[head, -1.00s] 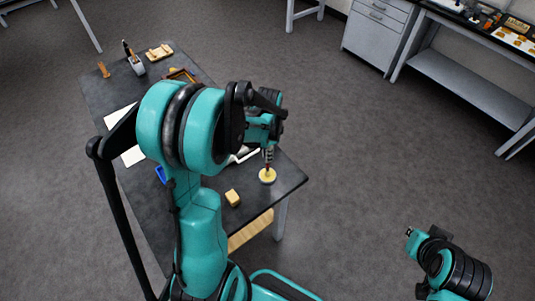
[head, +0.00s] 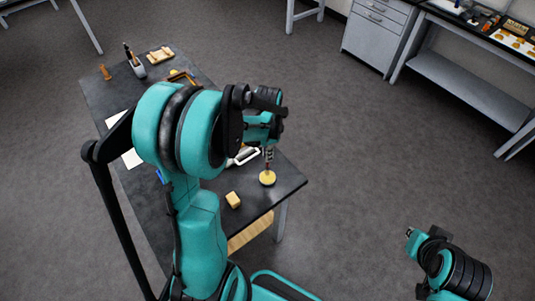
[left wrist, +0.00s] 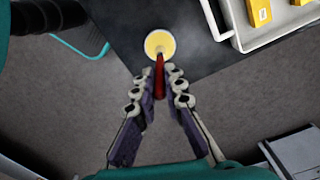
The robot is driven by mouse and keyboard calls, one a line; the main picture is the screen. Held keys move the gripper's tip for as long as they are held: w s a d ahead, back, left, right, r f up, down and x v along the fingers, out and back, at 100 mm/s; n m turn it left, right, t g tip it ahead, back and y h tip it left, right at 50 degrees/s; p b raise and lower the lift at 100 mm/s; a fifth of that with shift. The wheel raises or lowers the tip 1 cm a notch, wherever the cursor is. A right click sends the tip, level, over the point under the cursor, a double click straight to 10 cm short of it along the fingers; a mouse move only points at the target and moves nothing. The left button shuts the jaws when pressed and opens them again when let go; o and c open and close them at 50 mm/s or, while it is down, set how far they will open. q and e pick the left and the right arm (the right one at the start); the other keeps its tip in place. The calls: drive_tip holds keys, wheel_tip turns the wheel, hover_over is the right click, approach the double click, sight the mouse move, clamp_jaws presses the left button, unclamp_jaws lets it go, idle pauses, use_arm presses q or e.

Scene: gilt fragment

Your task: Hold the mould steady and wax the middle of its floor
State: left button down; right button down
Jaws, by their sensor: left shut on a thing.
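My left gripper (left wrist: 158,88) is shut on a slim red-handled tool (left wrist: 160,78), probably a brush. The far end of the tool overlaps a small round white-rimmed pot (left wrist: 160,44) with yellow contents. I cannot tell whether the tip touches them. In the head view the gripper (head: 268,150) is above this pot (head: 267,179), near the table's right corner. A dark brown frame (head: 184,76), possibly the mould, lies farther back, partly hidden by my arm. My right gripper (head: 409,233) is low at the right, away from the table; its fingers are too small to read.
A white tray (left wrist: 232,28) with yellow pieces stands beside the pot, mostly hidden by my arm in the head view. A holder with tools (head: 137,66) stands at the back. Open floor lies to the right.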

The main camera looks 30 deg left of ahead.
use_arm(q)
drive_tip(key=shift+r+p, duration=1.45)
drive_tip(key=shift+r, duration=0.95)
drive_tip(key=shift+f, duration=0.15)
drive_tip(key=shift+w+d+f+b, duration=0.15)
drive_tip(key=shift+w+f+b, duration=0.05)
drive_tip(key=shift+b, duration=0.3)
drive_tip(key=w+d+f+n+b, duration=0.4)
drive_tip(key=w+d+b, duration=0.3)
drive_tip(key=b, duration=0.8)
drive_tip(key=d, duration=0.3)
drive_tip(key=shift+d+n, duration=0.15)
drive_tip(key=shift+n, duration=0.15)
drive_tip(key=shift+w, duration=0.1)
